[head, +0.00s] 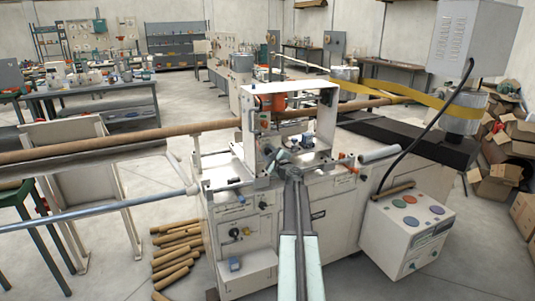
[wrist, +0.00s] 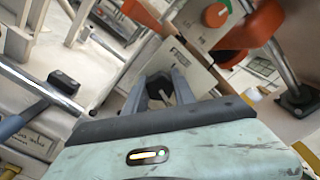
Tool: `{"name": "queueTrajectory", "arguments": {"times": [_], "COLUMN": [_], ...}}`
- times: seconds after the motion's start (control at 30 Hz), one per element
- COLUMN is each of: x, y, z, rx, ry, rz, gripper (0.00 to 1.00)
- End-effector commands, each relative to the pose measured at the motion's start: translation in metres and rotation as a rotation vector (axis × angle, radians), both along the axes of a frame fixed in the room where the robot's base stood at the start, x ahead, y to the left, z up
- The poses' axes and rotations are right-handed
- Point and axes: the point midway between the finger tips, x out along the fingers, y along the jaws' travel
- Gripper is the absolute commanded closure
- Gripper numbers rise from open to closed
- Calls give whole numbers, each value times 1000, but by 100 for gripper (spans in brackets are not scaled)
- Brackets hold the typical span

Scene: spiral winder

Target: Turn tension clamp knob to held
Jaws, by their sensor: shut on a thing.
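My gripper (head: 287,165) reaches into the front of the white frame on the winder in the head view. In the wrist view, my gripper (wrist: 164,88) is shut on a small black knob (wrist: 158,86), with one finger on each side of it. I take this to be the tension clamp knob. Its pointer position and any held mark cannot be read. A pale plate (wrist: 184,57) with small print stands just behind the knob. In the head view the knob cannot be made out at the gripper.
An orange knob on a green disc (wrist: 215,14) and a metal post (wrist: 283,65) are close by on the right. A metal rod (wrist: 40,84) crosses on the left. A control box (head: 408,225) with coloured buttons stands right of the arm. Brown tubes (head: 176,250) lie on the floor.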

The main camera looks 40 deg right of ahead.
Motion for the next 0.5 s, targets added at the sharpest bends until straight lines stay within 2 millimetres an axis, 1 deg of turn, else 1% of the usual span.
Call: {"name": "queueTrajectory", "arguments": {"times": [0.2,0.5], "x": [1,1], "y": [0,0], "z": [1,0], "rx": [117,197], "ry": [-49,-80], "rz": [2,2], "gripper": [100,100]}}
